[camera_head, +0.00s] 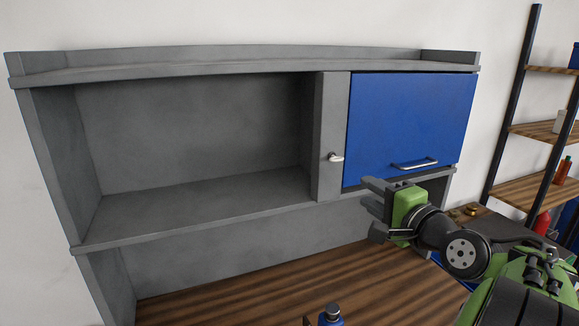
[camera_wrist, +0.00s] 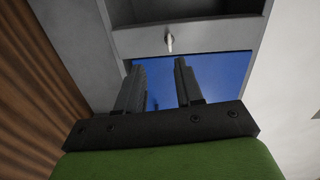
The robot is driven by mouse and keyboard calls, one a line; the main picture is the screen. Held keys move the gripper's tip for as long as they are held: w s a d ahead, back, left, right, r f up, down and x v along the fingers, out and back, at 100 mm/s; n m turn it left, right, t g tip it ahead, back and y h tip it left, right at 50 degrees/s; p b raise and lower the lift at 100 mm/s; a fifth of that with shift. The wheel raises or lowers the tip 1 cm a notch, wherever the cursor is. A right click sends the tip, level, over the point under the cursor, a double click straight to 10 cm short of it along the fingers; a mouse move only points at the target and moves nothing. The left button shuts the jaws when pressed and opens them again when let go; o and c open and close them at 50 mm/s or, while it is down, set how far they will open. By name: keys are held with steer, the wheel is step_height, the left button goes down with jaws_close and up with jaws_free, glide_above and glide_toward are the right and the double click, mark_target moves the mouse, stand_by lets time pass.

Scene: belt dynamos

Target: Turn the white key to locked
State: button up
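The white key (camera_head: 335,157) sits on the grey post left of the closed blue door (camera_head: 410,125). In the head view its handle lies roughly level, pointing right. The key also shows in the wrist view (camera_wrist: 169,43), beyond my fingertips, with its handle along the picture's vertical. My gripper (camera_head: 371,201) is below and to the right of the key, near the door's lower edge, apart from the key. In the wrist view its two fingers (camera_wrist: 161,66) stand apart with nothing between them. The key's lock marking is too small to make out.
The grey cabinet has an empty open compartment (camera_head: 195,130) on the left. The door's bar handle (camera_head: 414,163) sticks out near my gripper. Shelving (camera_head: 535,130) stands at right.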

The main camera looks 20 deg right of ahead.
mark_target(339, 161)
steer(key=shift+m+t, duration=0.3)
steer(key=shift+m, duration=0.2)
steer(key=w+p, duration=0.1)
steer(key=w, duration=0.3)
steer(key=w+d+p, duration=0.1)
steer(key=w, duration=0.4)
steer(key=w+d+r+p, duration=0.1)
steer(key=w+p, duration=0.1)
steer(key=w, duration=0.3)
steer(key=shift+d, duration=0.25)
steer(key=shift+w+f, duration=0.1)
steer(key=shift+w, duration=0.45)
steer(key=shift+s, duration=0.15)
jaws_close()
